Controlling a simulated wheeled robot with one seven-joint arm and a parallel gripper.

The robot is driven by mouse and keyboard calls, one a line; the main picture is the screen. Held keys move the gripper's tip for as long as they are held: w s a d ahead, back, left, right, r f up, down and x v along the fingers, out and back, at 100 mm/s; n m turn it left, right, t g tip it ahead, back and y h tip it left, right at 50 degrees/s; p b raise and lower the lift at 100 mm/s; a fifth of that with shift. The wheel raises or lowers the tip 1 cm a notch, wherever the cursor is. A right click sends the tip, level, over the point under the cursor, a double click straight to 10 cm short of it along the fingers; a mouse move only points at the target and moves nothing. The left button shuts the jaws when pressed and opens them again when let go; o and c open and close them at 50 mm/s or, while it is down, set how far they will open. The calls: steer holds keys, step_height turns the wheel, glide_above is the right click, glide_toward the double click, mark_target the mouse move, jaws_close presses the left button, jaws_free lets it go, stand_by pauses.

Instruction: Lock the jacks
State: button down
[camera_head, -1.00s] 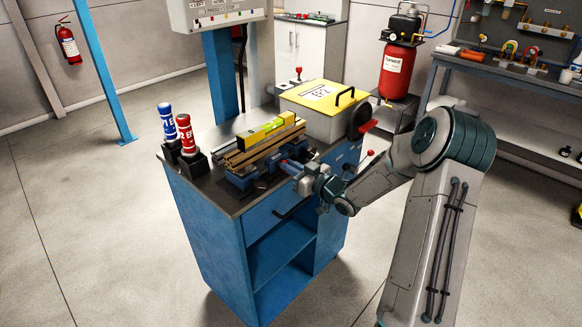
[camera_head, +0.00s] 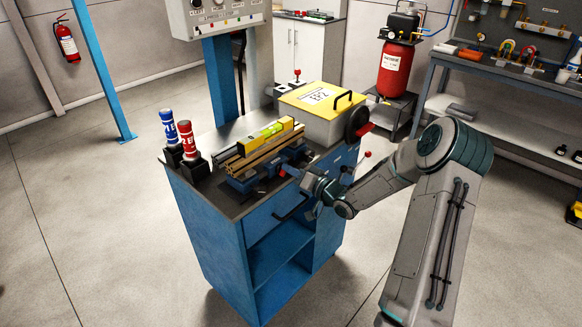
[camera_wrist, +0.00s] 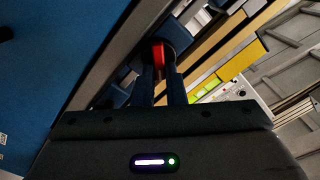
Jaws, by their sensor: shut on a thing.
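My gripper (camera_head: 291,171) is at the front right edge of the blue bench's dark top, beside a blue clamp-like jack (camera_head: 243,181). In the wrist view my gripper's two dark fingers (camera_wrist: 161,88) are shut on a red piece (camera_wrist: 158,57) with a dark round part around it. Its full shape is hidden by the fingers. Brass-coloured rails (camera_head: 257,157) lie across the blue supports, with a yellow spirit level (camera_head: 266,138) on top. The level's green part (camera_wrist: 207,84) shows in the wrist view. I cannot tell whether any jack is locked.
Blue (camera_head: 169,127) and red (camera_head: 187,136) cylinders stand in dark holders at the bench's left. A grey box with a yellow lid (camera_head: 318,98) sits behind my gripper, with a dark handwheel (camera_head: 357,125) at its right.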

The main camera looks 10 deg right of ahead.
steer(key=shift+w+d+f+m+p, duration=0.15)
steer(key=shift+m+p, duration=0.4)
steer(key=shift+m, duration=1)
steer(key=shift+s+f+m+p, duration=0.15)
steer(key=shift+m+p, duration=0.35)
steer(key=shift+m, duration=1)
steer(key=shift+w+d+f+m+p, duration=0.15)
steer(key=shift+m+p, duration=0.4)
steer(key=shift+m, duration=1)
steer(key=shift+a, duration=0.1)
steer(key=c, duration=1.5)
jaws_free()
steer(key=b+v, duration=0.2)
steer(key=v, duration=1.2)
